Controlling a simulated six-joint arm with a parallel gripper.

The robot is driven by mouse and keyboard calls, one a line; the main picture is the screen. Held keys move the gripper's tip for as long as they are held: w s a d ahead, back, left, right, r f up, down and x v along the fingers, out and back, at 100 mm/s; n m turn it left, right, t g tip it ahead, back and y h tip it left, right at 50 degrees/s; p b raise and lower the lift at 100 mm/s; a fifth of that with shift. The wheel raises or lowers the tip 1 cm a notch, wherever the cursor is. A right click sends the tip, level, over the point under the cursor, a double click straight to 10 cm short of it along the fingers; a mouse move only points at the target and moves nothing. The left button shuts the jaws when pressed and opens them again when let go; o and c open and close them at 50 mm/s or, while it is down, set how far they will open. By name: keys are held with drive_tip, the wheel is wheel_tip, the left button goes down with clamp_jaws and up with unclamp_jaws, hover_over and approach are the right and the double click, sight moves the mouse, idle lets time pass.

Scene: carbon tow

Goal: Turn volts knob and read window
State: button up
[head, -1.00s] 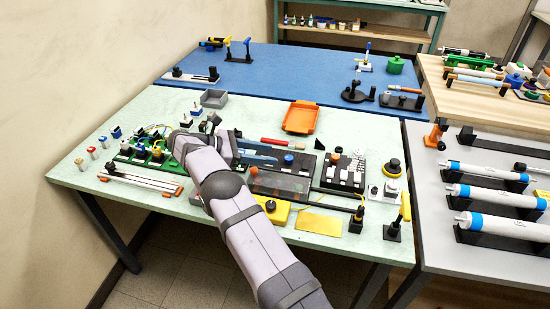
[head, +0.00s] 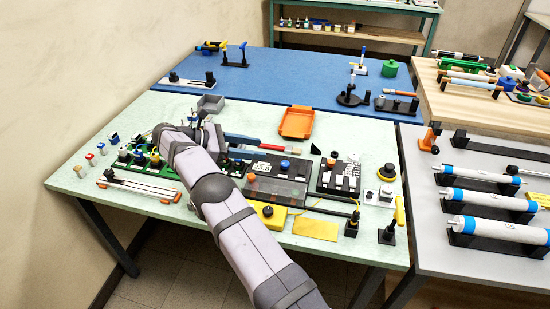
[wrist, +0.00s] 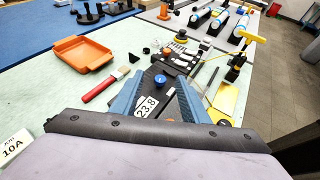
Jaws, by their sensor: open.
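In the wrist view, my gripper (wrist: 162,80) has two blue fingers apart with nothing held between them. A white readout window showing 23.8 (wrist: 148,105) lies on a dark panel between the fingers. In the head view, the blue knob (head: 285,163) sits on the dark panel with white labels. I cannot read which knob is marked volts. A tag reading 10A (wrist: 12,147) shows at the lower left.
An orange tray (head: 298,122) and a red-handled brush (head: 275,146) lie behind the panel. A second dark panel (head: 338,178) stands to its right. A yellow box (head: 267,215) and a yellow sheet (head: 315,228) lie in front. Green boards with several knobs stand at the left.

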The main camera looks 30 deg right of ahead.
drive_tip(key=s+r+n+h+p, duration=0.1)
drive_tip(key=s+r+n+p, duration=0.15)
drive_tip(key=r+p, duration=0.45)
drive_tip(key=s+f+n+t, duration=0.1)
drive_tip(key=f, duration=0.2)
drive_tip(key=s+d+f+n+t, duration=0.1)
drive_tip(key=f, duration=0.2)
drive_tip(key=s+f+n+t, duration=0.1)
drive_tip(key=f, duration=0.2)
drive_tip(key=shift+s+d+f+n+t+b, duration=0.2)
drive_tip(key=shift+s+f+n+t+b, duration=0.1)
drive_tip(key=shift+n+t+b, duration=0.1)
drive_tip(key=shift+w+a+f+m+t+y, duration=0.15)
drive_tip(key=shift+w+a+f+m+t, duration=0.1)
drive_tip(key=shift+w+f+m, duration=0.25)
drive_tip(key=shift+w+a+f+m+t+y, duration=0.15)
drive_tip(key=shift+w+f+m+t, duration=0.1)
drive_tip(key=shift+w+f, duration=0.3)
drive_tip(key=shift+s, duration=0.1)
drive_tip(key=shift+d, duration=0.15)
